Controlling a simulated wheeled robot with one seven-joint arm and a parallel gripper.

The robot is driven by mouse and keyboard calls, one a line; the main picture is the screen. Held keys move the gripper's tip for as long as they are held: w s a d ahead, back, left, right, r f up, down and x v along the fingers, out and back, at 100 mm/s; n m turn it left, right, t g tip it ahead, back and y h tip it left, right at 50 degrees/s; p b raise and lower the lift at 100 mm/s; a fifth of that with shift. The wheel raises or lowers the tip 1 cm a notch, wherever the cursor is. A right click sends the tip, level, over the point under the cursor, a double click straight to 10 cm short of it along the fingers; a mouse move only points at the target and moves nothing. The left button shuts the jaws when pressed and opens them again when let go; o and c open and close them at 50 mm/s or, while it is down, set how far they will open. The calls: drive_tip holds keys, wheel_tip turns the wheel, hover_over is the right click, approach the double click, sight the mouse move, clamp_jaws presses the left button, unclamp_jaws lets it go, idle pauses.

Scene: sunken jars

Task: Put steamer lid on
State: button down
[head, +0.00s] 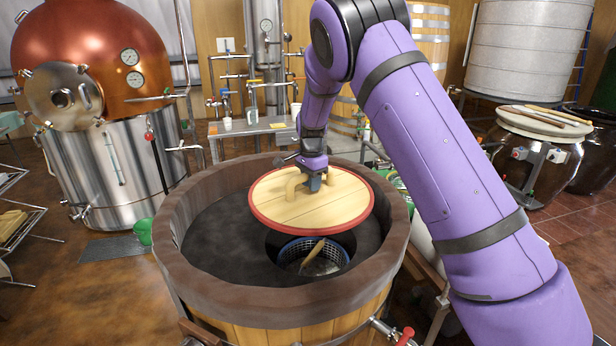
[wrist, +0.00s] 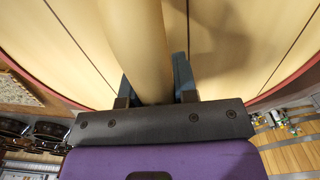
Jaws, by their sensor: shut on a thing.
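The steamer lid (head: 323,209) is a round, pale wooden disc with a red rim and an arched wooden handle (head: 293,184). My gripper (head: 313,183) is shut on the handle and holds the lid above the big wooden steamer tub (head: 190,265). In the wrist view the handle (wrist: 150,50) stands between the two dark fingers (wrist: 158,85), with the lid's planks (wrist: 85,35) behind it. The lid covers the back right part of the tub's opening, and the front left of the opening is uncovered. What lies under the lid is hidden.
Inside the tub is a dark surface (head: 222,245) with a round hole holding a blue mesh basket (head: 290,252) and a wooden-handled tool (head: 313,252). A copper still (head: 90,60) stands back left. A green bucket (head: 143,231) stands left of the tub. A red-handled tap (head: 404,336) sticks out at front right.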

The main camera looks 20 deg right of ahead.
wheel_tip(320, 180, down, 17)
idle(0.9)
drive_tip(key=shift+f, duration=0.5)
idle(0.5)
drive_tip(key=c, duration=0.8)
unclamp_jaws()
drive_tip(key=shift+s, duration=0.1)
wheel_tip(320, 180, up, 25)
drive_tip(key=n+t+y, duration=0.1)
drive_tip(key=n, duration=0.2)
hover_over(311, 201)
drive_tip(key=s+d, duration=0.2)
drive_tip(key=d, duration=0.2)
drive_tip(key=s+d+r+n+t, duration=0.1)
drive_tip(key=s+d+r+n, duration=0.15)
drive_tip(key=s+r, duration=1)
drive_tip(key=s+r+n+t, duration=0.1)
drive_tip(key=s+r+n, duration=0.1)
drive_tip(key=s, duration=0.7)
drive_tip(key=s+d+r+n+t, duration=0.1)
drive_tip(key=s+r+n, duration=0.1)
drive_tip(key=s, duration=0.6)
drive_tip(key=s+d+r+n+t+h, duration=0.1)
drive_tip(key=s+n, duration=0.3)
drive_tip(key=s, duration=0.5)
drive_tip(key=shift+s+r, duration=0.35)
drive_tip(key=shift+r, duration=0.1)
